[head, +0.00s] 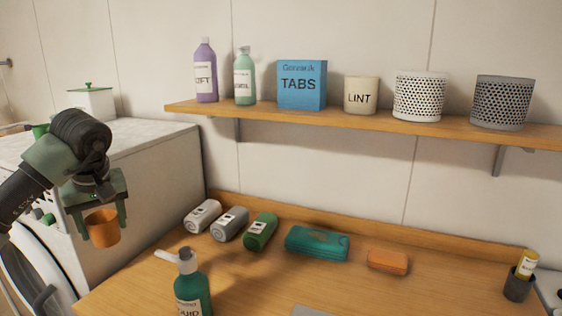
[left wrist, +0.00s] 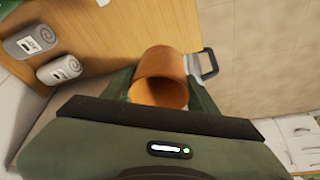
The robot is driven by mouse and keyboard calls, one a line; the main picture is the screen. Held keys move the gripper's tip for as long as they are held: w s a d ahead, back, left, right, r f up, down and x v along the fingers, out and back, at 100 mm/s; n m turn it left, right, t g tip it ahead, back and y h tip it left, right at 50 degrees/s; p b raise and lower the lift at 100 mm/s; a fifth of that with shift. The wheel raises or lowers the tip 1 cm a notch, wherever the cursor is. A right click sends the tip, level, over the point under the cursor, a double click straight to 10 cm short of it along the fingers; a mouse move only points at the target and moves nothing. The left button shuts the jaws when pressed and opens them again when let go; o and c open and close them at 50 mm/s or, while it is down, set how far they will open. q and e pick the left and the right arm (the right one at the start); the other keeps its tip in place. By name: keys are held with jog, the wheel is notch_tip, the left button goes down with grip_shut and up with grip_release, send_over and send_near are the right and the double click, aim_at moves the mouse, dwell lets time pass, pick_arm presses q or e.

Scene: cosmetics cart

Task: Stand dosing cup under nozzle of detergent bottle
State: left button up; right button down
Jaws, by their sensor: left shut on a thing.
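My left gripper (head: 97,222) is shut on an orange dosing cup (head: 103,228), held in the air beside the washing machine at the left. The cup also shows between the fingers in the left wrist view (left wrist: 160,82), its open mouth facing the camera. A dark green detergent bottle (head: 191,294) with a grey pump head stands near the front of the wooden counter (head: 240,277), to the right of the cup. Its nozzle (head: 166,256) points up and left. The cup is well apart from the nozzle. The bottle's lower part is cut off. My right gripper is not in view.
Rolled towels (head: 203,216), a teal pack (head: 317,243) and an orange soap bar (head: 388,261) lie along the counter's back. A dark cup (head: 517,286) stands at the right. A shelf (head: 350,120) with bottles and boxes hangs above. The washing machine (head: 160,180) is at left.

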pick_arm(q)
jog(key=shift+s+d+f, duration=0.1)
jog(key=shift+s+d, duration=0.15)
jog(key=shift+s, duration=0.25)
jog(key=shift+s+d+f, duration=0.1)
jog(key=shift+s+d, duration=0.15)
jog(key=shift+s, duration=0.2)
jog(key=s+d+f+m+t+h, duration=0.1)
jog(key=s+d+f+m+h, duration=0.1)
jog(key=s+d+f+m, duration=0.6)
jog(key=s+d+f, duration=0.5)
jog(key=d+f, duration=0.2)
jog(key=d, duration=0.2)
jog(key=shift+s+d+h, duration=0.35)
jog(key=shift+h, duration=0.05)
jog(key=shift+r, duration=0.1)
